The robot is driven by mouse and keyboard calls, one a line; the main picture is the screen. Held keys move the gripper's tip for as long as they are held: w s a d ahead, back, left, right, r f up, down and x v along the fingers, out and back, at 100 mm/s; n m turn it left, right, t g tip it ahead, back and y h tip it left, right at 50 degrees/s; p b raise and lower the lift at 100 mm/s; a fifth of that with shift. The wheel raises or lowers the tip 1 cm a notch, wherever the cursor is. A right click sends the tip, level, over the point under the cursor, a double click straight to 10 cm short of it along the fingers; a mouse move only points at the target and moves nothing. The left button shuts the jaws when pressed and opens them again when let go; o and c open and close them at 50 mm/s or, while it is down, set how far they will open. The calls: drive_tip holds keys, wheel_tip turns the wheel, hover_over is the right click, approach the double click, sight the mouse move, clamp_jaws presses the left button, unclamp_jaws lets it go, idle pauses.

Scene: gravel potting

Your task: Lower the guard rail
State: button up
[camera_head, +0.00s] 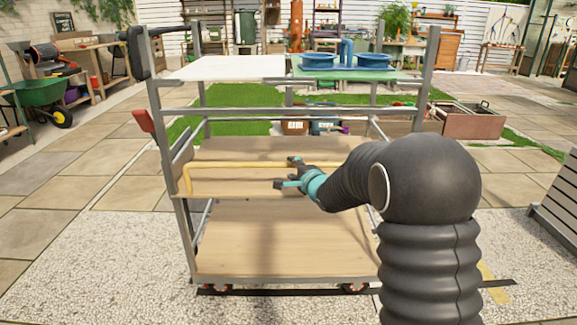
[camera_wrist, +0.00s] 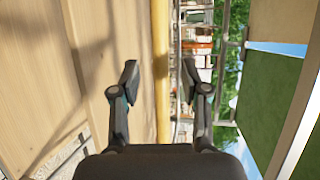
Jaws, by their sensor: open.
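The guard rail (camera_head: 235,164) is a yellow bar running level across the front of a trolley, above its middle wooden shelf (camera_head: 235,185). Its left end bends down at the left post; its right part is hidden by my arm. My gripper (camera_head: 284,172) is open at the rail, near the middle of the trolley. In the wrist view the rail (camera_wrist: 160,40) runs upright between the two spread fingers of my gripper (camera_wrist: 160,78). I see no finger closed on it, and the exact depth between them is hard to tell.
The trolley's grey left post (camera_head: 172,150) carries a red lever (camera_head: 143,121). A lower shelf (camera_head: 270,240) is bare. A white top (camera_head: 225,68) and a green tray (camera_head: 350,74) with blue dishes lie above. Paving left of the trolley is clear.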

sight(290, 166)
drive_tip(key=shift+x, duration=2.05)
clamp_jaws()
